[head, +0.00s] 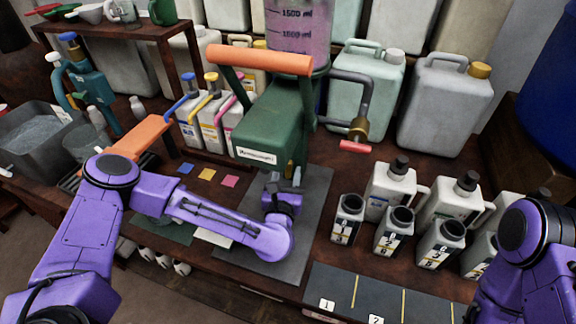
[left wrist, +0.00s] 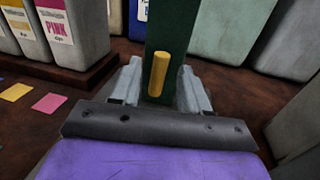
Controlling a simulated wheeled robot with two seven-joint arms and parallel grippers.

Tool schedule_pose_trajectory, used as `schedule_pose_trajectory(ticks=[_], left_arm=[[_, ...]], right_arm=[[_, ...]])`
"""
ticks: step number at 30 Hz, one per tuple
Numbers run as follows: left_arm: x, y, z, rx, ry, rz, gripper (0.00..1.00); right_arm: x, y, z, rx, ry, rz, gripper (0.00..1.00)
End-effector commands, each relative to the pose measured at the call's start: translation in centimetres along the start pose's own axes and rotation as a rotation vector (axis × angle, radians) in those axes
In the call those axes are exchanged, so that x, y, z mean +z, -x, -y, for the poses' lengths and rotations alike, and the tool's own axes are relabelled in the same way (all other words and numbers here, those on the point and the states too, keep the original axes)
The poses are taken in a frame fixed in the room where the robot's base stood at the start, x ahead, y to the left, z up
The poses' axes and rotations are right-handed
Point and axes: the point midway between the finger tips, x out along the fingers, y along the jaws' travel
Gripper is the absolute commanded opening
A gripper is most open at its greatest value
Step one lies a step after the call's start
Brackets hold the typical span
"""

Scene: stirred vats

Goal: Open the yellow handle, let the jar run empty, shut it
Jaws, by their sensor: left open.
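The yellow handle (left wrist: 158,75) is a short upright bar on the front of a green post (left wrist: 172,25) in the left wrist view. My left gripper (left wrist: 160,88) is open, with one finger on each side of the handle; I cannot tell whether they touch it. In the head view my left gripper (head: 285,180) is low in front of the green machine (head: 268,118), and the yellow handle cannot be made out. The jar (head: 298,35) is clear, marked in ml, and shows pinkish contents. My right arm is at the right edge, its gripper out of view.
An orange bar (head: 260,59) tops the machine. A pipe with a brass tap (head: 358,130) and red grip hangs right of it. Several open bottles (head: 347,218) stand right of the grey mat (head: 315,205). Colour bottles (head: 208,122) stand left, large canisters (head: 445,105) behind.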

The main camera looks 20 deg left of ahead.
Motion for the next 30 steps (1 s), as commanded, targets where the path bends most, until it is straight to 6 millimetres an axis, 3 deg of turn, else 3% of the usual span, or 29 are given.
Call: schedule_pose_trajectory(ticks=[6, 13, 17, 18, 23, 30], left_arm=[[0.0, -2.0, 0.0, -0.001, 0.001, 0.0, 0.45], [0.0, -2.1, 0.0, -0.001, 0.001, 0.0, 0.45], [0.0, -2.1, 0.0, -0.001, 0.001, 0.0, 0.03], [0.0, -2.1, 0.0, -0.001, 0.001, 0.0, 0.0], [-0.3, -2.1, 0.1, -0.003, -0.021, 0.006, 0.0], [-0.3, -2.0, 0.3, 0.0, -0.186, 0.039, 0.0]], right_arm=[[-0.2, 0.4, 0.0, 0.0, 0.0, 0.0, 1.0], [-0.2, 0.4, 0.0, 0.0, 0.0, 0.0, 1.0], [-0.2, 0.4, 0.0, 0.0, 0.0, 0.0, 1.0], [-0.2, 0.4, 0.0, 0.0, 0.0, 0.0, 1.0], [0.1, -0.1, 0.0, 0.0, 0.0, 0.0, 1.0], [0.8, -1.9, 0.2, 0.0, 0.0, 0.0, 1.0]])
